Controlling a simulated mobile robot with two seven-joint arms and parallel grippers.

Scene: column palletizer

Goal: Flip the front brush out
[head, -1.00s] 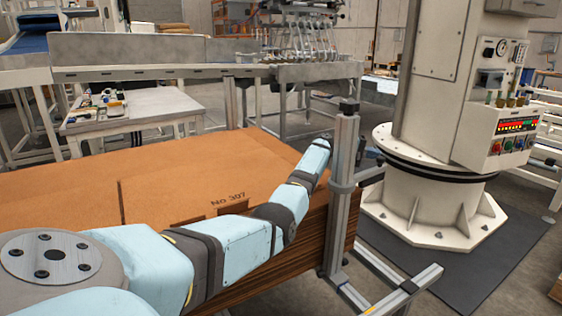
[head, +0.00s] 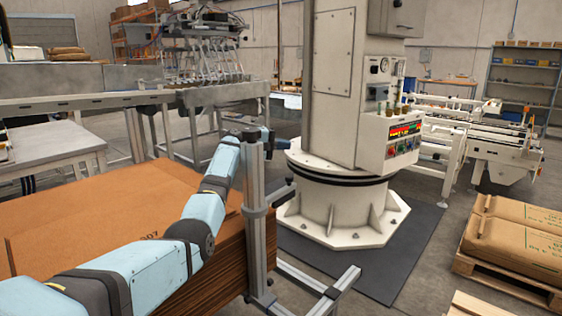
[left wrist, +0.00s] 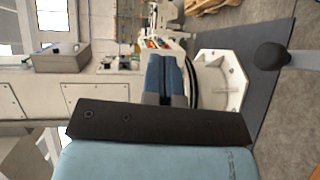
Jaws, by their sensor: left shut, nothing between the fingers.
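An upright grey metal post (head: 256,222) with a dark cap stands at the corner of the cardboard stack (head: 95,200). A short dark-ended arm (head: 281,191) sticks out to the right from its collar. I cannot make out bristles, so I cannot tell which part is the front brush. My left gripper (head: 272,139) is behind the post's top in the head view, partly hidden by it. In the left wrist view its blue fingers (left wrist: 165,78) are shut and empty. The post's dark cap (left wrist: 271,56) shows to their right, apart from them. My right gripper is not in view.
A white machine column (head: 337,190) on a dark mat stands just beyond the post. The post's low foot rail (head: 330,295) reaches forward right. Sacks on a pallet (head: 520,235) lie at the right. Floor between mat and pallet is clear.

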